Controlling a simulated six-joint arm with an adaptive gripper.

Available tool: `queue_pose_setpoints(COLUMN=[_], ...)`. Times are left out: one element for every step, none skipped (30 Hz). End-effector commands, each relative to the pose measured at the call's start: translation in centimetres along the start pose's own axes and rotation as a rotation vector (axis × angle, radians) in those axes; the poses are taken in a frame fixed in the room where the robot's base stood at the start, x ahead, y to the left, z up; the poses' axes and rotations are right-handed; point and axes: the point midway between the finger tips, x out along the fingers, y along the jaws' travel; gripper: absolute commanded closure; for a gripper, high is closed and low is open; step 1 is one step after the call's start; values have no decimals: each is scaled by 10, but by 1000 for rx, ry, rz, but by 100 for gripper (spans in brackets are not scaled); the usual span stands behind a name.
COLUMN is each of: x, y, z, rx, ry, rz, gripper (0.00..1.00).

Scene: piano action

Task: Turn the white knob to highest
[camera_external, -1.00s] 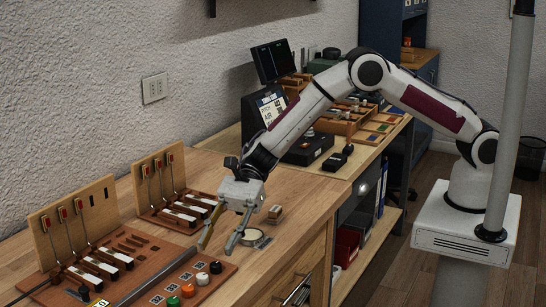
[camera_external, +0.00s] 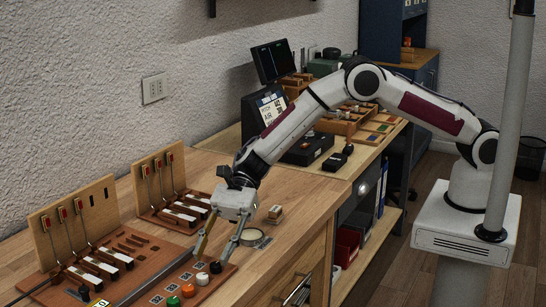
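The white knob (camera_external: 202,279) is in a diagonal row of knobs on the brown board on the bench. It sits between the orange knob (camera_external: 188,290) and the black knob (camera_external: 216,267). My gripper (camera_external: 208,262) points down above the far end of this row, with its two fingers apart and nothing seen between them. One fingertip is close to the black knob in the picture; I cannot tell whether it touches. The white knob's pointer setting is too small to read.
A green knob (camera_external: 173,302) ends the row at the near side. A long dark bar (camera_external: 160,276) runs beside the knobs. Piano action models with upright wooden panels (camera_external: 75,222) stand to the left.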

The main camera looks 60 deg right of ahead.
Motion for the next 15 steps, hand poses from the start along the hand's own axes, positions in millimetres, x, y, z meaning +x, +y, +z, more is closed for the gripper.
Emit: queue_pose_setpoints(x=[7,10,16,19,23,27,30,34,38,41,43,46,48,49,51], y=[1,1,1,1,1,1,1,1,1,1,0,0,0,0,0], z=[0,0,0,-1,-1,0,0,0,-1,0,0,0,0,0,0], rx=[-1,-1,-1,-1,0,-1,-1,0,0,-1,-1,-1,0,0,0], ry=[0,0,1,1,1,1,1,1,1,0,0,0,0,0,0], rz=[2,2,2,2,2,1,1,2,2,2,1,0,0,0,0], gripper=[66,66,66,66,66,66,66,66,66,66,66,66,66,66,66])
